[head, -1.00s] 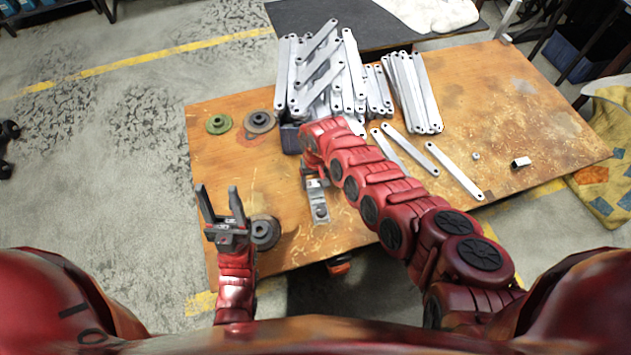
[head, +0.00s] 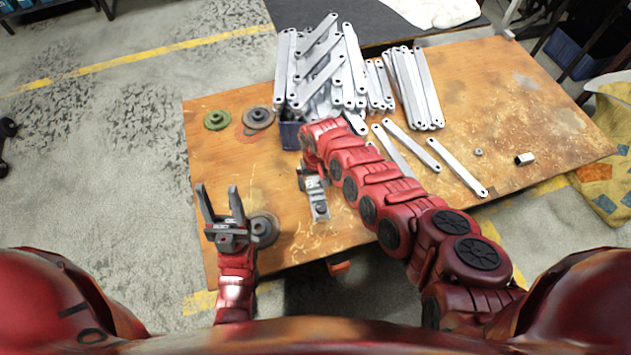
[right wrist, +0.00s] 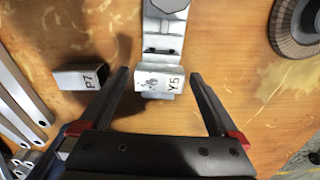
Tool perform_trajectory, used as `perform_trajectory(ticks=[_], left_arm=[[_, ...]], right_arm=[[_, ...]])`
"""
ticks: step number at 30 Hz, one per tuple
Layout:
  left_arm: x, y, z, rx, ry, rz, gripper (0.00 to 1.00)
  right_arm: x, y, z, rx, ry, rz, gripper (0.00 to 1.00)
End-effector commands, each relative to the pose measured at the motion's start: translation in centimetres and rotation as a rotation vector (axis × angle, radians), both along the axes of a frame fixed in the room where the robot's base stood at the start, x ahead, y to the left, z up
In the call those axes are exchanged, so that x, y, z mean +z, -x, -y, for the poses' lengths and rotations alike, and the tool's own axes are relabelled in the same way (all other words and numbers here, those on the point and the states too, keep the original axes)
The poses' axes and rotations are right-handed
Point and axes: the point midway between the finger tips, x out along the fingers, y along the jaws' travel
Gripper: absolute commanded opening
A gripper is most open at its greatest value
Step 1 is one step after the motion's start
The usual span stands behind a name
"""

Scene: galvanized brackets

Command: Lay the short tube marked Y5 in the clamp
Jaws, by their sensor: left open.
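The short tube marked Y5 (right wrist: 160,82) lies at the near end of the grey metal clamp (right wrist: 164,28) in the right wrist view, with clamp metal showing beside it. How deep it sits I cannot tell. My right gripper (right wrist: 160,73) is open, one finger on each side of the tube, with visible gaps. My left gripper (head: 218,189) is open and empty over the table's left front edge.
A tube marked P7 (right wrist: 80,77) lies left of the clamp in the right wrist view. Flat brackets (head: 427,90) are piled at the back. A small tube (head: 524,159) and a nut (head: 478,152) lie on the right. A green disc (head: 217,120) lies at the left.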

Motion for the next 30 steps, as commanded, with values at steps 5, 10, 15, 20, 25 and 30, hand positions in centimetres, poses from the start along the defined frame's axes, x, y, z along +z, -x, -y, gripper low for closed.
perform_trajectory(ticks=[5,10,15,20,25,30], left_arm=[[0.0,0.0,0.0,0.000,0.000,0.000,0.50],[0.6,0.0,0.0,0.000,0.000,0.000,0.50],[2.6,0.0,0.0,0.000,0.000,0.000,0.50],[4.0,0.0,0.0,0.000,0.000,0.000,0.50],[4.5,0.0,0.0,0.000,0.000,0.000,0.50],[4.5,0.0,0.0,0.000,0.000,0.000,0.50]], right_arm=[[0.0,0.0,0.0,0.000,0.000,0.000,1.00],[0.9,0.0,0.0,0.000,-0.001,0.001,1.00],[4.3,-0.2,0.1,-0.005,-0.004,0.003,1.00],[8.4,-0.2,0.0,-0.005,-0.006,0.005,1.00],[12.3,0.0,-0.1,-0.005,-0.005,0.001,1.00],[15.5,-0.1,0.0,-0.002,-0.002,0.004,1.00]])
